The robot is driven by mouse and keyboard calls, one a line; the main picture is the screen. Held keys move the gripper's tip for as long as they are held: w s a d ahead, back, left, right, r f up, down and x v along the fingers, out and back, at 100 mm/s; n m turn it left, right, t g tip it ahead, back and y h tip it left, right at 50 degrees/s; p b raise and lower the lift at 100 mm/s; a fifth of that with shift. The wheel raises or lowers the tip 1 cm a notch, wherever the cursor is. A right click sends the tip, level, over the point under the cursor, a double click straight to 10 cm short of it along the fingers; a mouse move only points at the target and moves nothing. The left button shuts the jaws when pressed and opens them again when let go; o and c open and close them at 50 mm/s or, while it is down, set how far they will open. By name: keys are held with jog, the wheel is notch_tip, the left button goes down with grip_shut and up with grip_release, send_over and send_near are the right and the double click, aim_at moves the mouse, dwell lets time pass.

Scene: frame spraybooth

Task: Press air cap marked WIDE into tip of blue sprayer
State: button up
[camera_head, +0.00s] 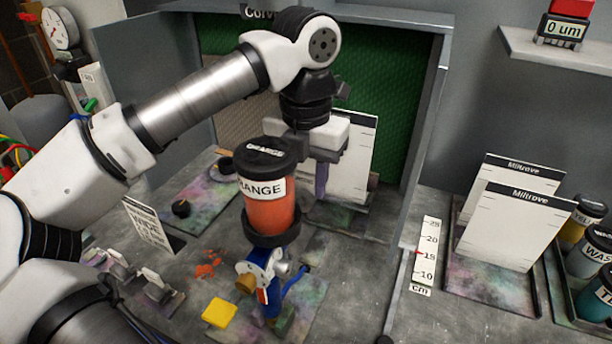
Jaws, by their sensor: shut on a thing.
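The blue sprayer (270,282) stands upright in the front middle, with an orange cup (268,205) labelled ORANGE on top. A brown round part (246,284) shows at its left side. My gripper (320,172) is above and behind the sprayer, apart from it, near the white panel in the booth. A card marked WIDE (150,226) stands at the left. No air cap can be clearly made out.
Small grey stands (135,277) are at the front left. A yellow block (220,312) lies left of the sprayer. White Miltrove panels (516,228), a cm ruler (426,257) and paint cans (592,252) are at the right. The booth wall (425,120) rises beside my gripper.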

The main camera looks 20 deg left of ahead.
jog(key=shift+s+b, duration=0.5)
jog(key=shift+s, duration=0.95)
jog(key=o, duration=1)
jog(key=shift+o, duration=0.2)
jog(key=shift+r, duration=0.1)
notch_tip(320, 180, up, 14)
jog(key=p, duration=0.9)
jog(key=shift+f, duration=0.2)
